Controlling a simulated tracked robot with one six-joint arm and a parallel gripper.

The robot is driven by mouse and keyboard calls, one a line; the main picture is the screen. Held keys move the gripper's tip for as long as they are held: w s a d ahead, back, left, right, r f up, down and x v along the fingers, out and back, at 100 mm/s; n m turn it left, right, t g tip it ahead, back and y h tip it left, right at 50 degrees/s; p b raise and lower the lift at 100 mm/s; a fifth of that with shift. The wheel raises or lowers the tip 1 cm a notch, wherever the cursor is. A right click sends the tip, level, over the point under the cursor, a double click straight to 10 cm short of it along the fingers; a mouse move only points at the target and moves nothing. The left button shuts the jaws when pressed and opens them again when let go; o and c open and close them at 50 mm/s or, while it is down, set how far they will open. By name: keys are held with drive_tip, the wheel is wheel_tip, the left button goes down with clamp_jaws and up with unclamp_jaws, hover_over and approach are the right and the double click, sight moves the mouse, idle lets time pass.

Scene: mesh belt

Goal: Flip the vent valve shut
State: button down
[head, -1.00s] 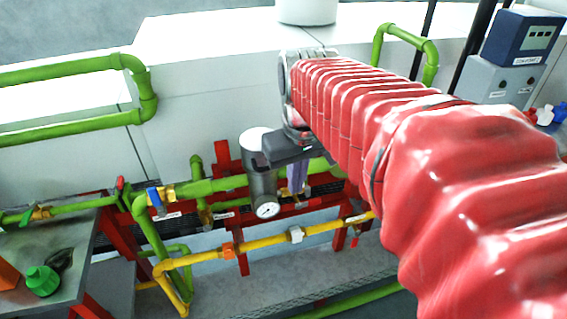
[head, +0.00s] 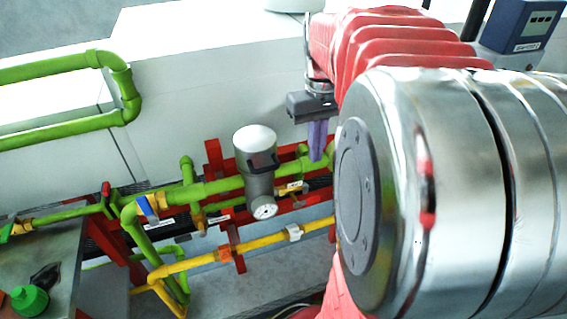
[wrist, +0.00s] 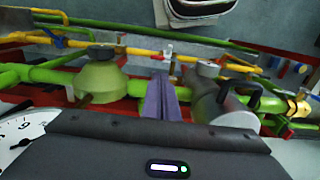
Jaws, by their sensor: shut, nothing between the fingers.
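My gripper (head: 317,141) has purple fingers, pressed together and empty, above the green pipe, right of the gauge-bearing cylinder. The shut fingers also show in the wrist view (wrist: 161,101), between a green conical fitting (wrist: 102,77) and a grey cylinder (wrist: 222,108). I cannot tell which valve is the vent valve; the labels are too small to read. A blue-handled valve (head: 147,208) and a red handle (head: 106,196) are on the green line at left. An orange handle (head: 225,253) and a white handle (head: 293,232) are on the yellow pipe. The fingers touch none of these four handles.
A grey cylinder with a dial gauge (head: 263,211) stands up from the green pipe (head: 222,185). Red frame bars (head: 213,158) hold the pipes. White wall blocks (head: 180,90) stand behind. A table with a green knob (head: 30,300) is at lower left. My arm hides the right side.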

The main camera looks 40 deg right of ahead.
sight(318, 196)
wheel_tip(318, 196, down, 14)
drive_tip(key=shift+r, duration=0.1)
idle(0.5)
drive_tip(key=shift+s+d, duration=0.1)
drive_tip(key=shift+d, duration=0.1)
idle(0.4)
drive_tip(key=shift+s+d+f, duration=0.1)
drive_tip(key=shift+d+f, duration=0.25)
drive_tip(key=shift+f, duration=0.2)
drive_tip(key=shift+s+d+f, duration=0.1)
drive_tip(key=shift+d+f, duration=0.2)
drive_tip(key=shift+f, duration=0.25)
drive_tip(key=shift+s+d+f, duration=0.1)
drive_tip(key=shift+d+f, duration=0.1)
drive_tip(key=shift+f, duration=0.75)
drive_tip(key=shift+r, duration=0.75)
drive_tip(key=shift+r, duration=0.1)
